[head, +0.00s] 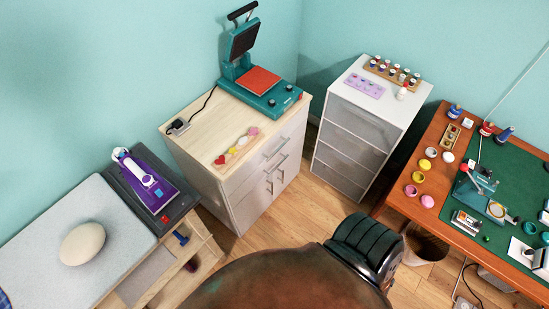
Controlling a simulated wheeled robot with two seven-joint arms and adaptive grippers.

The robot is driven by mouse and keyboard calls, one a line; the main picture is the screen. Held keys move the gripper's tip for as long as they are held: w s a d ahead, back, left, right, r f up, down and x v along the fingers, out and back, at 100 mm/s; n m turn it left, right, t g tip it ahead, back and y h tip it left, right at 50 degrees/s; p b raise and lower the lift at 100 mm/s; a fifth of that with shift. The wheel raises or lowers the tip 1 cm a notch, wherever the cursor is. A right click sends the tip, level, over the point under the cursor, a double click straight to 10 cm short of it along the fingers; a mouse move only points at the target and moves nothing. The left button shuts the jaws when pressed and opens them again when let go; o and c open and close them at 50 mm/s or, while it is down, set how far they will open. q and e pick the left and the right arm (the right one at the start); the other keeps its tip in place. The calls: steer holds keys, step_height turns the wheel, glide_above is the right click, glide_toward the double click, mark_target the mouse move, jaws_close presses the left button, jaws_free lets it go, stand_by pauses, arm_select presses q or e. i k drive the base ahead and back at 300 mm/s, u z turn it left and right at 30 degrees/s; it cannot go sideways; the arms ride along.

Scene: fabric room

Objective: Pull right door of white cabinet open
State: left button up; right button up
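The white cabinet (222,190) with a pale wooden top stands against the wall left of centre in the head view. It has a drawer with a bar handle (277,148) above two doors. The right door (292,160) and its upright handle (281,174) face toward the lower right, beside the left door's handle (269,185). Both doors look shut. Neither of my grippers shows in this view, so I cannot see where they are relative to the cabinet.
A white drawer unit (350,145) stands right of the cabinet, with wood floor (293,212) between. A wooden bench (190,238) with a purple iron (147,182) is at left. An orange worktable (410,180) is at right. A large brown and black shape covers the lower middle.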

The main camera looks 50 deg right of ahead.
mark_target(289, 168)
steer(key=z, duration=0.8)
steer(key=k, duration=1.05)
steer(key=z, duration=1.65)
steer(key=i, duration=0.8)
steer(key=u, duration=1.1)
steer(key=i, duration=0.6)
steer(key=u, duration=0.75)
